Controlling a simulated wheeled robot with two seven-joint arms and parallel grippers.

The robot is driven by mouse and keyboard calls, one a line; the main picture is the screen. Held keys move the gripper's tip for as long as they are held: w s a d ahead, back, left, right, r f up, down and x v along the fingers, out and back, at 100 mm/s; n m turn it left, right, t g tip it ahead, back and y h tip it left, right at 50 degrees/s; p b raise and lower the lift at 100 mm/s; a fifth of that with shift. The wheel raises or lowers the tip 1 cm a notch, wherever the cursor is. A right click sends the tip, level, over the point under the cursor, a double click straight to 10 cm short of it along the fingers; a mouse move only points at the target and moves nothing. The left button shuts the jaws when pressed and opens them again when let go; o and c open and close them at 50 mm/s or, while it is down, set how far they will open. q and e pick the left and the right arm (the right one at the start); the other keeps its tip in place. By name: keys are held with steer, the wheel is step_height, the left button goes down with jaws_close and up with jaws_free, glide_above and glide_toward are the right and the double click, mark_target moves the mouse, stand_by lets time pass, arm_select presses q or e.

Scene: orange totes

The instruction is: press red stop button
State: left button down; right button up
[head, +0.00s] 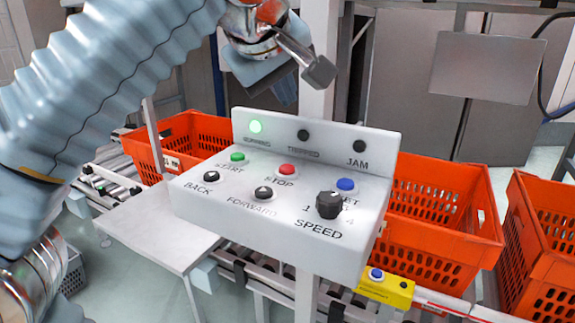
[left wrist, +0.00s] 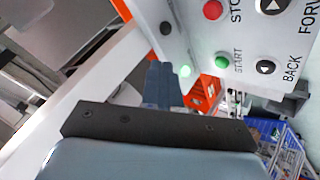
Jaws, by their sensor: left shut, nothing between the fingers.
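The red stop button (head: 286,169) sits on the sloped top of a white control box (head: 215,197), above the label STOP. It also shows at the top edge of the left wrist view (left wrist: 212,10). My left gripper (head: 319,73) is shut and empty. In the head view it appears above the box's upright indicator panel, apart from the button. The green start button (head: 237,157) is left of stop, and the green running lamp (head: 255,127) is lit. My right gripper is not in view.
The box also carries a blue button (head: 345,184), a black speed knob (head: 329,205) and two black buttons. Orange totes (head: 440,212) stand behind and to the right on roller conveyors. A yellow box (head: 385,288) with a blue button is below right.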

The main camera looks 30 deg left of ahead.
mark_target(284, 171)
arm_select(q)
step_height(284, 171, down, 3)
steer(key=shift+f, duration=0.15)
step_height(284, 171, down, 4)
steer(key=b, duration=0.3)
steer(key=shift+f+b, duration=0.6)
steer(key=shift+b, duration=0.1)
stand_by(1.3)
steer(key=shift+f+b, duration=0.3)
steer(key=shift+f, duration=0.1)
steer(key=shift+f+b, duration=0.35)
steer(key=shift+f, duration=0.1)
stand_by(0.5)
stand_by(0.3)
steer(key=shift+r+p, duration=0.85)
steer(key=shift+r, duration=0.05)
